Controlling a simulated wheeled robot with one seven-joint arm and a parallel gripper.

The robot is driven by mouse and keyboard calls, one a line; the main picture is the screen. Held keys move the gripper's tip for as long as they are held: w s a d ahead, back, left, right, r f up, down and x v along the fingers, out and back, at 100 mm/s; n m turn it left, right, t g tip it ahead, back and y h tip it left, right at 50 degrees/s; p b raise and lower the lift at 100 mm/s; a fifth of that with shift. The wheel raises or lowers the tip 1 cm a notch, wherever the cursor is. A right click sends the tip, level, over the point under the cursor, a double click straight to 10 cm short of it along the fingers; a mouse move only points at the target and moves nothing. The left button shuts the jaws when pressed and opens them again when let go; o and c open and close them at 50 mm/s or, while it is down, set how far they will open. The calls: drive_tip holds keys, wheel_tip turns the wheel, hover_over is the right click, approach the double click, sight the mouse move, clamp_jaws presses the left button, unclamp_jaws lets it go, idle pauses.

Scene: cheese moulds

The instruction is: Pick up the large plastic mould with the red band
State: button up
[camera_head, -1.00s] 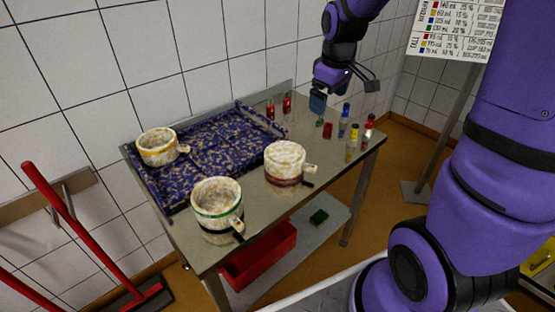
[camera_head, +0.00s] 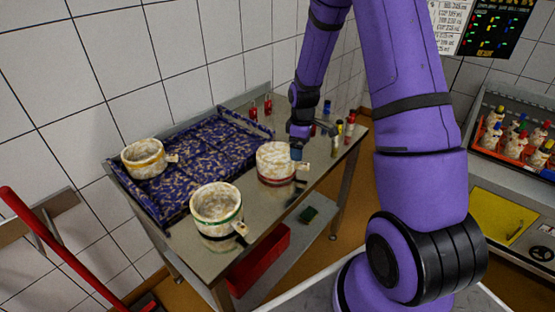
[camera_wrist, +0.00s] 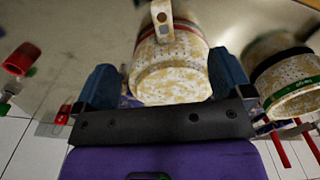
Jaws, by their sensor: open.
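The mould with the red band (camera_head: 275,165) is a speckled cream pot with a side handle, standing on the steel table (camera_head: 262,215). My gripper (camera_head: 297,152) is at its right side near the handle, and its fingers are partly hidden in the head view. In the wrist view my gripper (camera_wrist: 165,82) is open, with blue fingers spread left and right. The red-banded mould (camera_wrist: 172,72) shows between and beyond them, its handle pointing up in the picture. I cannot tell whether a finger touches it.
A green-banded mould (camera_head: 217,207) stands at the table's front; it also shows at right in the wrist view (camera_wrist: 292,88). A yellow-banded mould (camera_head: 143,157) sits on the blue speckled tray (camera_head: 205,160). Small red, blue and yellow items (camera_head: 340,130) stand at the table's right end.

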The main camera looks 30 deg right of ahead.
drive_tip(key=shift+s+a+f, duration=0.1)
drive_tip(key=shift+f, duration=1.65)
drive_tip(key=shift+s+a+f, duration=0.1)
drive_tip(key=shift+f, duration=1.65)
clamp_jaws()
